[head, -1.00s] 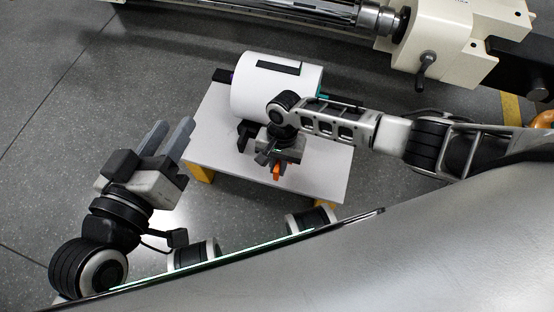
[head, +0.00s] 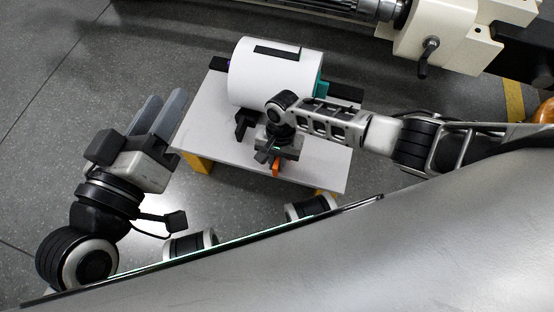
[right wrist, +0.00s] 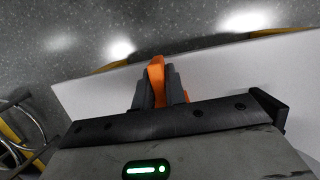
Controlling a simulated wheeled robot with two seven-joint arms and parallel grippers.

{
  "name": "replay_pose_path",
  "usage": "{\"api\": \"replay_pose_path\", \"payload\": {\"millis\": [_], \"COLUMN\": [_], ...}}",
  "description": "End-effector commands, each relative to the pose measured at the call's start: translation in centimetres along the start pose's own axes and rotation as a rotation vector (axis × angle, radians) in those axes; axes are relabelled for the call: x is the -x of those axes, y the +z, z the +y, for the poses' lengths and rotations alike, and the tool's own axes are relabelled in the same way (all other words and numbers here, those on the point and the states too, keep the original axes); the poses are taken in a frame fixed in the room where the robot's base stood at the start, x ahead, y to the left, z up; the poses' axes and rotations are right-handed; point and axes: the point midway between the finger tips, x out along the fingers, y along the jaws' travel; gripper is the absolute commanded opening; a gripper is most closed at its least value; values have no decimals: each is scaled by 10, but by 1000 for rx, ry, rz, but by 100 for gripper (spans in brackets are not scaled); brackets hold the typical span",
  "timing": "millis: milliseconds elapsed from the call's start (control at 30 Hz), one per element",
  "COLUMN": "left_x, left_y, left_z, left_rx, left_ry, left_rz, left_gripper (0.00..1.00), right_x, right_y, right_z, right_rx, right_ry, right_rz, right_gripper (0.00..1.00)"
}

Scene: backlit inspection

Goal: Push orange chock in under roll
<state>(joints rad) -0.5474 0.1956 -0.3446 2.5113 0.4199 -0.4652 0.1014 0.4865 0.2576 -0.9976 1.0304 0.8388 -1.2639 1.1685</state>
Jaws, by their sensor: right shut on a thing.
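The white roll (head: 262,82) lies on its side on a small light table (head: 215,135). The orange chock (head: 276,168) is on the near side of the roll, with a gap between them in the head view. My right gripper (head: 278,158) is shut on the chock. In the right wrist view the chock (right wrist: 156,72) stands between the two dark fingers, its orange end showing at their tips; the rest is hidden. The roll is not in the right wrist view. My left gripper (head: 160,112) is open and empty, left of the table and apart from it.
A black bracket (head: 244,124) sits at the roll's near side, left of my right gripper. A teal piece (head: 321,89) shows at the roll's right end. A cream machine (head: 455,35) stands behind at the upper right. The table top is bare at the left and front right.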

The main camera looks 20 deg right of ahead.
Motion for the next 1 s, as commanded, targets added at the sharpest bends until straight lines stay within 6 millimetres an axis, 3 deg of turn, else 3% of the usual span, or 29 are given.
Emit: {"api": "replay_pose_path", "payload": {"millis": [1000], "left_x": [0], "left_y": [12], "left_z": [-6], "left_rx": [-2], "left_ry": [-5], "left_rz": [-14], "left_gripper": [38], "right_x": [5], "right_y": [-20], "right_z": [0], "right_rx": [1], "right_ry": [0], "right_rz": [1], "right_gripper": [0]}}
